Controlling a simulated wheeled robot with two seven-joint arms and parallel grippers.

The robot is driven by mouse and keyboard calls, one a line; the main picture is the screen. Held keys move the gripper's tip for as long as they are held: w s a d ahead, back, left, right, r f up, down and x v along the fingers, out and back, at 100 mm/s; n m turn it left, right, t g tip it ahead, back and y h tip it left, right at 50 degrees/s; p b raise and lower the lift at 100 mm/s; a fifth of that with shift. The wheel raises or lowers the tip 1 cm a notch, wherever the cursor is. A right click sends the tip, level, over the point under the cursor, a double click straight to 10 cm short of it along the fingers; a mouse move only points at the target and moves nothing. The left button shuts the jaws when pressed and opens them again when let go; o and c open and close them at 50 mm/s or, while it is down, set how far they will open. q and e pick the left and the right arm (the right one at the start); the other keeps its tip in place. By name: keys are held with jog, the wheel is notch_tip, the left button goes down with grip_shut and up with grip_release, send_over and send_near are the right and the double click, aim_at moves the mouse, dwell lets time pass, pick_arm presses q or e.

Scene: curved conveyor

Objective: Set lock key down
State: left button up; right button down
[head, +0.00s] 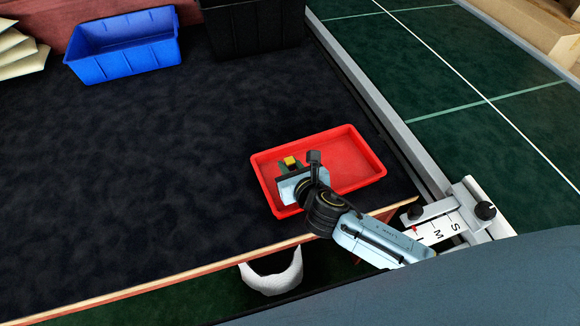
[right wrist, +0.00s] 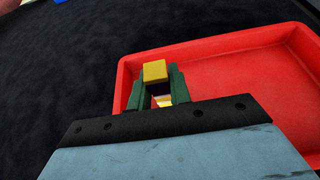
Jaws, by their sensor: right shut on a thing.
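My right gripper (head: 287,168) is shut on the lock key (head: 290,161), a small piece with a yellow block-shaped top. In the right wrist view the lock key (right wrist: 155,71) sits between the two dark green fingers (right wrist: 158,84), with a little red and white showing below the yellow top. The gripper is over the left part of the shallow red tray (head: 352,160), which also shows in the right wrist view (right wrist: 245,82). The fingers hide the lower part of the key, and I cannot tell whether it touches the tray. My left gripper is out of view.
The red tray lies near the front right of a dark table (head: 170,190). A blue bin (head: 125,55) and a black bin (head: 252,30) stand at the back. Cream-coloured pieces (head: 18,50) are at the far left. The table's middle is clear.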

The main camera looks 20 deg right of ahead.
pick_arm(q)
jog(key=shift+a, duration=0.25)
pick_arm(e)
jog(key=shift+r, duration=0.1)
jog(key=c, duration=1.3)
grip_release()
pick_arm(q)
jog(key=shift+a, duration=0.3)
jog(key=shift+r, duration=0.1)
pick_arm(e)
jog(key=shift+s+r, duration=0.1)
jog(key=shift+s, duration=0.1)
pick_arm(q)
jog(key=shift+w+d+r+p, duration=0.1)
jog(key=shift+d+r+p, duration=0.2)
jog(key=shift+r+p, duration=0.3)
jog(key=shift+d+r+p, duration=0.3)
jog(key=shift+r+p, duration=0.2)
jog(key=shift+p, duration=0.1)
pick_arm(e)
jog(key=v, duration=1.1)
jog(key=shift+s, duration=0.25)
jog(key=shift+r, duration=0.1)
